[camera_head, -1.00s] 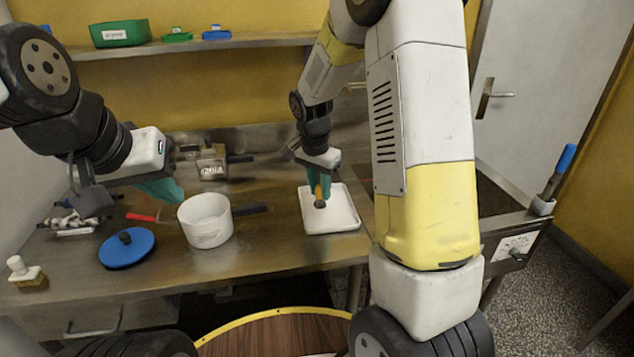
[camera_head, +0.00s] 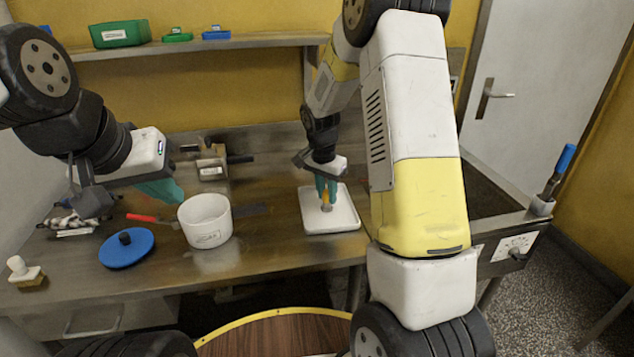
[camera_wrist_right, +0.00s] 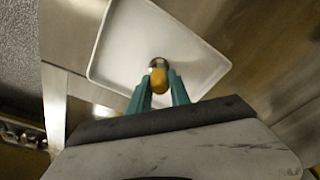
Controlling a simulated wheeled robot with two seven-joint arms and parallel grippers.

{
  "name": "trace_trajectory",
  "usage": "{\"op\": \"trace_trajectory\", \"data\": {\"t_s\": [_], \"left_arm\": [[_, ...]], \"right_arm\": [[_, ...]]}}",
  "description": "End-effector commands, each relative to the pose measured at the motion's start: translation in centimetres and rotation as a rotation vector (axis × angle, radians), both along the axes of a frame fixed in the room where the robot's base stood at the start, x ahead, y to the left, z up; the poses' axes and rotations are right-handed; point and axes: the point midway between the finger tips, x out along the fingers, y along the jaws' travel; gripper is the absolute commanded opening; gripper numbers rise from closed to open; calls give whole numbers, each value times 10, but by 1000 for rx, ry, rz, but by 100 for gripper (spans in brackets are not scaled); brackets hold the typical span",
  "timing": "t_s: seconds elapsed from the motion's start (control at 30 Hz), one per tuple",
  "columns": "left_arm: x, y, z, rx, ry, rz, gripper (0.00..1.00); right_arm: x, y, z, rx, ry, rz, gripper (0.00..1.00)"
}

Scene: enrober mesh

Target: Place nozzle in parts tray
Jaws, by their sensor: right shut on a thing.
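The parts tray (camera_head: 345,218) is a shallow white tray on the steel bench, right of the white pot. The nozzle (camera_head: 326,206) has a yellow upper part and a metal tip. My right gripper (camera_head: 326,190), with teal fingers, is shut on it and holds it upright over the tray. In the right wrist view the nozzle (camera_wrist_right: 158,78) sits between the fingertips (camera_wrist_right: 158,92) over the tray floor (camera_wrist_right: 140,40). I cannot tell whether its tip touches the tray. My left gripper (camera_head: 162,190) is in the air left of the pot; its finger gap is not clear.
A white pot (camera_head: 205,222) stands left of the tray, with a blue lid (camera_head: 126,249) beside it. A red-handled tool (camera_head: 142,217), a brush (camera_head: 24,271) and a metal fixture (camera_head: 211,165) are also on the bench. The tray looks otherwise empty.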

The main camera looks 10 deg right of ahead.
Motion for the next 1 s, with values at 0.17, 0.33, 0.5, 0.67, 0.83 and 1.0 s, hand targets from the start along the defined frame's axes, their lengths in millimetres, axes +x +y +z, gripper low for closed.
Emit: {"op": "trace_trajectory", "data": {"t_s": [0.17,0.33,0.5,0.67,0.83,1.0], "left_arm": [[0,0,0,0,0,0,0],[0,0,0,0,0,0,0],[0,0,0,0,0,0,0],[0,0,0,0,0,0,0],[0,0,0,0,0,0,0],[0,0,0,0,0,0,0]], "right_arm": [[0,0,0,0,0,0,45],[0,0,0,0,0,0,45],[0,0,4,0,0,-1,45],[-2,3,28,1,-4,0,45],[-6,7,65,1,-5,1,45],[-9,11,98,1,-4,1,45]]}}
